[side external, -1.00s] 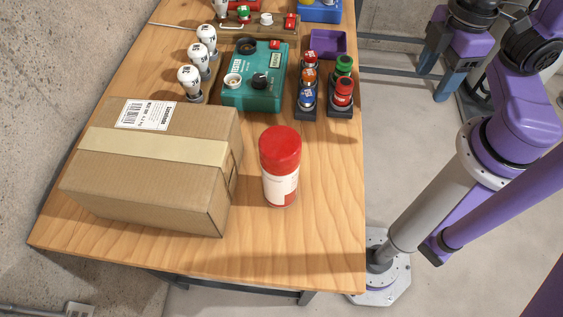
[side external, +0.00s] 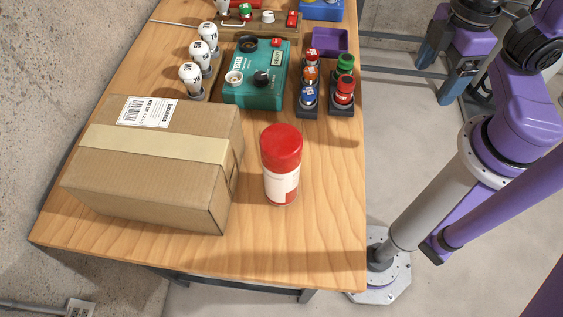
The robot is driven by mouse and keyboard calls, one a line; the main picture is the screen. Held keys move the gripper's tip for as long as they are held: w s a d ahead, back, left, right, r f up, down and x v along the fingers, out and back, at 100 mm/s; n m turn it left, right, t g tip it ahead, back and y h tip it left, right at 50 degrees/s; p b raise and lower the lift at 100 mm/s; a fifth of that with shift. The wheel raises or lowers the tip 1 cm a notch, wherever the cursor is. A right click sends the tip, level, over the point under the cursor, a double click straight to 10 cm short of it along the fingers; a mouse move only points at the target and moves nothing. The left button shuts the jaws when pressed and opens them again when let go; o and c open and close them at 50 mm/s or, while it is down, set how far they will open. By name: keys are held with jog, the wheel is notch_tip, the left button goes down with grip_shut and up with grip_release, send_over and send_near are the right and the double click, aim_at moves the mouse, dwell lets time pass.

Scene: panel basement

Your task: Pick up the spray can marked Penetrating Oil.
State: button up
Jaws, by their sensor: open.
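A red-capped can (side external: 281,165) with a white and red label stands upright on the wooden workbench, near its front edge. It is the only spray-can-like thing in view, but its print is too small to read. My gripper (side external: 443,73) is at the upper right, beyond the bench's right edge and well away from the can. Its two blue-grey fingers are apart, with nothing seen between them.
A cardboard box (side external: 150,165) lies close left of the can. Behind are a teal tester (side external: 256,88), several white bulbs (side external: 192,77), racks with coloured knobs (side external: 344,92) and a purple tray (side external: 329,42). Bare bench (side external: 325,220) lies right of the can.

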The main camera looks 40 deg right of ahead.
jog(key=shift+o, duration=0.7)
jog(key=w+a+t+y, duration=0.2)
jog(key=w+a+t, duration=0.15)
jog(key=w, duration=0.35)
jog(key=n+g+y, duration=0.4)
jog(key=n+y, duration=0.2)
jog(key=y, duration=0.5)
send_near(264, 160)
jog(key=shift+x, duration=4.1)
jog(key=shift+r, duration=0.1)
